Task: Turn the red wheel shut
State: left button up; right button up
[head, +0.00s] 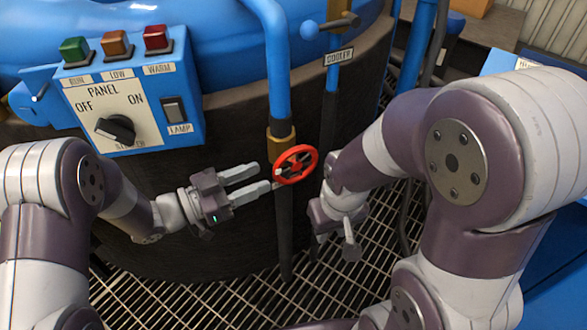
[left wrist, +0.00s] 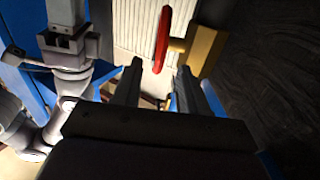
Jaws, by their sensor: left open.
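The red wheel (head: 313,157) sits on a brass valve body (head: 281,140) on a vertical pipe in front of the dark furnace wall. In the left wrist view the wheel (left wrist: 162,40) shows nearly edge-on, beyond and between the fingertips. My left gripper (head: 262,177) is open and empty, with its fingers pointing at the wheel's left side, very close to it. Whether they touch it I cannot tell. In the left wrist view the open fingers (left wrist: 159,70) show a clear gap. My right gripper (head: 337,242) hangs low, right of the pipe; its fingers are partly hidden.
A blue panel (head: 143,80) with a knob, lamp switch and coloured buttons is at upper left. A pipe labelled cooler (head: 339,57), with a lever valve on top, stands right of the wheel's pipe. Grating (head: 235,305) covers the floor. My right arm fills the right side.

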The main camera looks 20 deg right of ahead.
aim_at(294, 164)
pick_arm(q)
jog(key=d, duration=0.3)
jog(key=w+d+b, duration=0.1)
jog(key=d, duration=0.5)
jog(key=shift+w+d+f+b, duration=0.1)
jog(key=shift+w+d+b, duration=0.05)
jog(key=shift+w+b, duration=0.25)
grip_shut()
